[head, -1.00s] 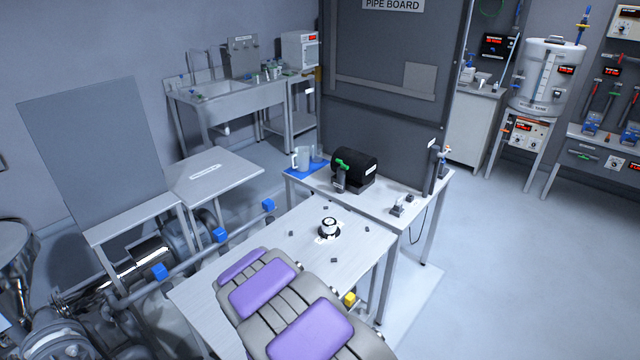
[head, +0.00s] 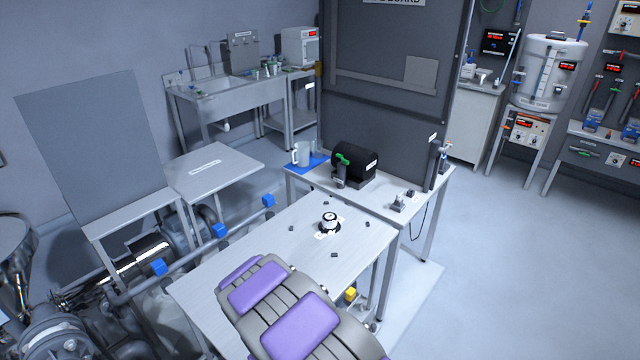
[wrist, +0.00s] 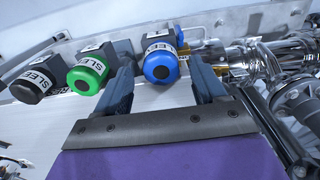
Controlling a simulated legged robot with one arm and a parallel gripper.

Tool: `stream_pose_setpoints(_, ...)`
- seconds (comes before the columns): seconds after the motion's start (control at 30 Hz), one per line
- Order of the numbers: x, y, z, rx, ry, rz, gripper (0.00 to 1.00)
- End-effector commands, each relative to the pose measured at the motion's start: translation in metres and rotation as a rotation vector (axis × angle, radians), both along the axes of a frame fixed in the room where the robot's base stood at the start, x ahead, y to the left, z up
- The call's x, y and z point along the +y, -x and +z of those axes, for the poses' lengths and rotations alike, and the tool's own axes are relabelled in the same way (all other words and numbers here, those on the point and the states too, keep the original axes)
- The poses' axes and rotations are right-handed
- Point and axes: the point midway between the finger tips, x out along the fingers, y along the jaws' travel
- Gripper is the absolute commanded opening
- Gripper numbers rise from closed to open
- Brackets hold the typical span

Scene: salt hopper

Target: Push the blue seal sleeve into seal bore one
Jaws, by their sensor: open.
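In the wrist view the blue seal sleeve (wrist: 162,66) has a black centre and a white label band. It sits on a dark block. My gripper (wrist: 161,76) is open, with one finger on each side of the blue sleeve; I see gaps beside it, but cannot tell whether the fingertips touch. A green sleeve (wrist: 87,76) and a black sleeve (wrist: 34,86) are to its left, outside the fingers. I cannot make out seal bore one in either view. My gripper and the sleeves do not show in the head view.
In the wrist view shiny pipework (wrist: 265,58) lies close to the right finger. In the head view a worktable (head: 270,245) carries a round black-and-white piece (head: 329,222) and small dark bits. A black motor-like drum (head: 355,161) stands behind. The floor at right is clear.

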Motion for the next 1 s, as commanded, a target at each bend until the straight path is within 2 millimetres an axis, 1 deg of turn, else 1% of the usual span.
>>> stream_pose_setpoints(0.03,0.000,0.001,-0.009,0.003,0.001,-0.001,0.70)
stream_pose_setpoints(0.1,0.000,0.001,-0.017,0.003,0.000,-0.001,0.70)
stream_pose_setpoints(0.3,-0.002,0.000,-0.031,-0.001,-0.003,-0.002,0.70)
stream_pose_setpoints(1.0,-0.001,0.000,-0.033,0.000,-0.001,0.000,0.70)
